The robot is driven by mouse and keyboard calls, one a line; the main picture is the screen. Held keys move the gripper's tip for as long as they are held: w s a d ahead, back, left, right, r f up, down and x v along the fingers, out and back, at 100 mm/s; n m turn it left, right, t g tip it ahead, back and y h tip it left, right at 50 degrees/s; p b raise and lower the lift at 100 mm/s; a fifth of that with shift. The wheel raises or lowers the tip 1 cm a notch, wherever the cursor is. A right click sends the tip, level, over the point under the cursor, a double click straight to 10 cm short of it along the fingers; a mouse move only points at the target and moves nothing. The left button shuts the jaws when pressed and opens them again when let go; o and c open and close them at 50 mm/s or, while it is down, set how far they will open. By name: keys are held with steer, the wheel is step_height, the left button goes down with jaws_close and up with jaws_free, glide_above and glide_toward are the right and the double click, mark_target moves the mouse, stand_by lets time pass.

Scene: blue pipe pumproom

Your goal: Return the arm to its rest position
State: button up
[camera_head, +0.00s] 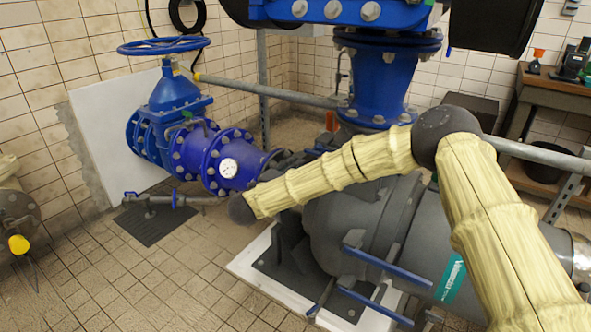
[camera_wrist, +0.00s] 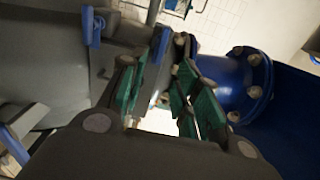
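My arm reaches in from the lower right of the head view in pale yellow sleeves, bends at a dark elbow, and runs left to a dark joint in front of the blue pipe. My gripper (camera_wrist: 158,75) shows in the wrist view with its green-padded fingers apart and nothing visible between them. In the head view I cannot clearly pick the gripper out from the dark parts behind the forearm.
A large grey pump (camera_head: 365,225) stands under and behind my arm. A blue valve with a handwheel (camera_head: 165,46) and a blue flanged pipe (camera_head: 225,160) stand to the left. A blue vertical pipe (camera_head: 382,82) rises behind. Tiled floor (camera_head: 130,280) is clear at lower left.

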steer(key=shift+f, duration=0.1)
steer(key=s+d+f+n+g+y, duration=0.1)
steer(key=s+f+n+y, duration=0.4)
steer(key=f, duration=0.7)
steer(key=s+d+f+n+g+y, duration=0.15)
steer(key=s+f+n+y, duration=0.25)
steer(key=s+f+n, duration=0.6)
steer(key=s+d+f+n+g+y, duration=0.1)
steer(key=s+d+f+n+g, duration=0.15)
steer(key=s+d+f, duration=0.5)
steer(key=s+d+f+n+g, duration=0.2)
steer(key=s+d+f+g, duration=0.15)
steer(key=s+f, duration=0.65)
steer(key=s+d+n+g, duration=0.1)
steer(key=s+d+g, duration=0.1)
steer(key=s+d, duration=0.45)
steer(key=s+d+n+g+h, duration=0.1)
steer(key=s+d+n+g, duration=0.2)
steer(key=s, duration=0.7)
steer(key=s+d+g, duration=0.2)
steer(key=s+d, duration=0.4)
steer(key=s, duration=0.3)
step_height(320, 180, up, 17)
steer(key=p, duration=1.8)
steer(key=shift+w+a+r, duration=0.15)
steer(key=shift+a+r, duration=0.05)
